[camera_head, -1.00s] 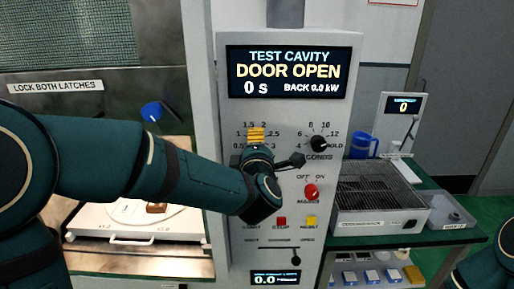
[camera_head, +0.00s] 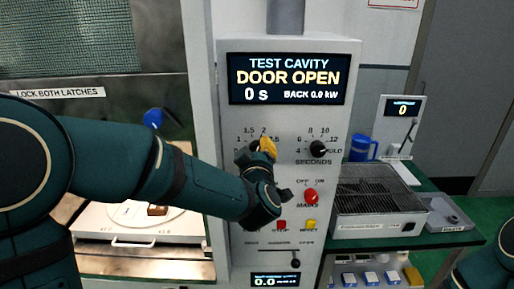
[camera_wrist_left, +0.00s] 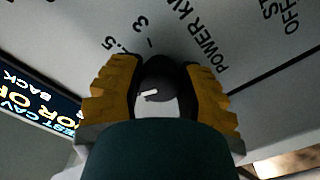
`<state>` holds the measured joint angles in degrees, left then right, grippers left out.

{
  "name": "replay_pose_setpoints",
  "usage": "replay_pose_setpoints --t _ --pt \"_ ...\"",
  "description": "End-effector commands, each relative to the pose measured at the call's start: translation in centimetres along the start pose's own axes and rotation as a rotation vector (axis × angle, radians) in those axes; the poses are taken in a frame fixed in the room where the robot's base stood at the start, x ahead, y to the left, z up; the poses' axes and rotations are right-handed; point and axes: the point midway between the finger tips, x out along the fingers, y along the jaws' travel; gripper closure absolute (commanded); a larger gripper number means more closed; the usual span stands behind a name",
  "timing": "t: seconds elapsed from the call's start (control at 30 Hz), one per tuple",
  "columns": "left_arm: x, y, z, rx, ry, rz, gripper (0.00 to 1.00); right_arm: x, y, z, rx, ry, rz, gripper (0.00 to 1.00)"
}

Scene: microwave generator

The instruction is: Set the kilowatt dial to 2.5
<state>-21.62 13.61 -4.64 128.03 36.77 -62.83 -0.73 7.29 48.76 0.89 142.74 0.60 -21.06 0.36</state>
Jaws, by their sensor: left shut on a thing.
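The kilowatt dial (camera_wrist_left: 158,78) is a dark round knob with a white pointer mark, seen in the left wrist view between my yellow finger pads. The mark points toward the left of that view; which number it meets is hidden. Printed "2.5" and "3" show just above the knob. My left gripper (camera_head: 262,149) is shut on the dial, one pad on each side. In the head view the gripper covers the knob, and parts of its scale, such as 1, 1.5 and 2, show around it. My right gripper is out of view.
Right of the dial are the seconds dial (camera_head: 318,148) and the red mains knob (camera_head: 311,195). Below are red and yellow buttons (camera_head: 309,225). The display (camera_head: 290,78) reads "DOOR OPEN", 0 s, back 0.0 kW. A grill-topped tray (camera_head: 375,205) stands at right.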

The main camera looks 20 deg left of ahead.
Motion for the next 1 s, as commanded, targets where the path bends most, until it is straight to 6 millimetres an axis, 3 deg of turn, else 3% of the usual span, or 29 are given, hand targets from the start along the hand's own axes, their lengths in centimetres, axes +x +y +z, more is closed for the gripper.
replay_pose_setpoints --t 0.6,1.0 --pt "0.0 0.0 -0.1 0.57 -0.002 0.001 0.99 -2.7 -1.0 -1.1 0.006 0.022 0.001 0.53" --pt "0.0 -0.1 -0.1 0.796 -0.001 0.001 0.99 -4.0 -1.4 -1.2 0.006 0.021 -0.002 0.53"
